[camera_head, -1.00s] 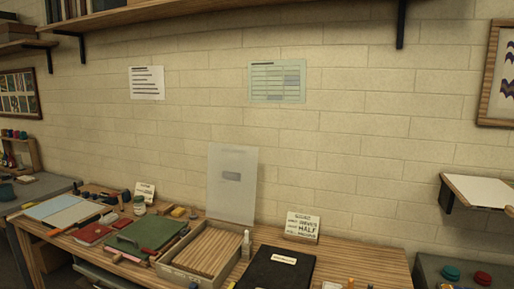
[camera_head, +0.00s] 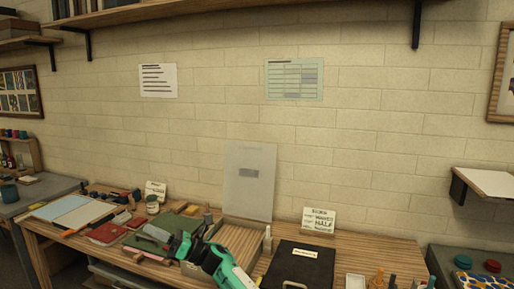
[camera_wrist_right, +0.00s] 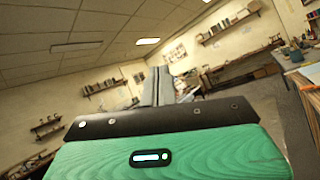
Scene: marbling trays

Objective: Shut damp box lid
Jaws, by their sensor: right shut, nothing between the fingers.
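The damp box (camera_head: 191,270) is a wooden tray-like box with slats inside, on the bench. Its lid (camera_head: 250,185) appears to be the pale translucent panel with a grey label, standing upright at the box's back edge, so the box is open. My right gripper (camera_head: 154,233) reaches in from below across the box's left front. Its fingers point left, over the green folder (camera_head: 178,225), apart from the lid. It is shut and empty; its fingers (camera_wrist_right: 157,86) also show in the right wrist view. The arm hides part of the box. My left gripper is out of view.
A small bottle (camera_head: 267,241) stands at the box's right, beside a black portfolio (camera_head: 300,266). A sign card (camera_head: 319,220) stands behind. A shelf (camera_head: 485,182) juts out at right.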

